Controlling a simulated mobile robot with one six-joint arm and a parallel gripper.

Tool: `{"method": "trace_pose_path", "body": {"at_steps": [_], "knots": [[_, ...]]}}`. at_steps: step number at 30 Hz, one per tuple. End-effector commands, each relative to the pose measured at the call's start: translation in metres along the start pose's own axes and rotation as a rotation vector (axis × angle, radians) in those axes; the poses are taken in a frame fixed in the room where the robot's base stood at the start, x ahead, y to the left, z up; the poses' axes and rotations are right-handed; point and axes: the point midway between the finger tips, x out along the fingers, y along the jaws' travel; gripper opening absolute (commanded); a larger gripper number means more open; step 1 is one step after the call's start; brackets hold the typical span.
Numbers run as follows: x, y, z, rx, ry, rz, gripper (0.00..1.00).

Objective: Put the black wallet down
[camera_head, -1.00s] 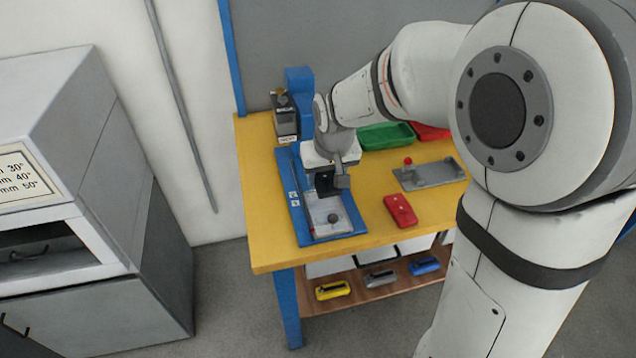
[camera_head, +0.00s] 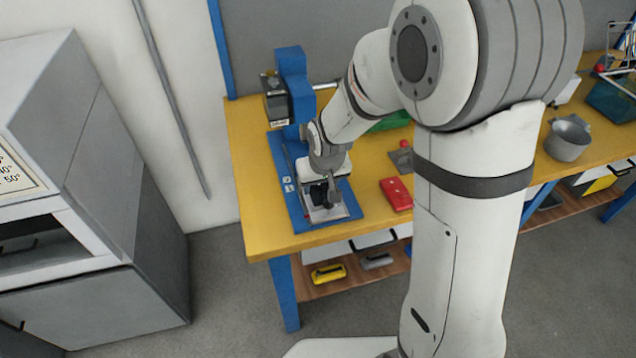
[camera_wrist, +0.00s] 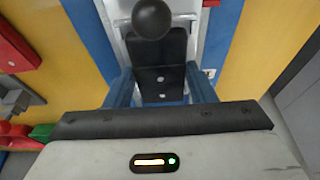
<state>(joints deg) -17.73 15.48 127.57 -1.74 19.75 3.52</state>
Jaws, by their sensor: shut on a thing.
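My gripper (camera_head: 325,191) is over the pale plate of a blue fixture on the yellow workbench. In the wrist view its two fingers are shut on the black wallet (camera_wrist: 158,68), a flat dark piece with two light dots. The wallet lies between the fingers, above the pale plate (camera_wrist: 187,8) and just short of a round black knob (camera_wrist: 152,18). In the head view the wallet is mostly hidden by my gripper. I cannot tell whether it touches the plate.
A metal pot (camera_head: 568,138) stands farther right. Bare yellow bench (camera_head: 252,180) shows left of the fixture.

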Motion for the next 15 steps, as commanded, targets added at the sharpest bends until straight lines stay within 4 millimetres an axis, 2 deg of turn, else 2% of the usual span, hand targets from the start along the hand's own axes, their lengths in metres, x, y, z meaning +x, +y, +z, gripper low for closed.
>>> {"method": "trace_pose_path", "body": {"at_steps": [7, 8, 15], "knots": [[0.0036, -0.0004, 0.0011, -0.001, 0.000, 0.000, 0.28], [0.0034, -0.0004, 0.0010, -0.001, 0.000, 0.000, 0.51], [0.0021, -0.0007, 0.0007, -0.001, 0.000, 0.000, 0.70]]}}
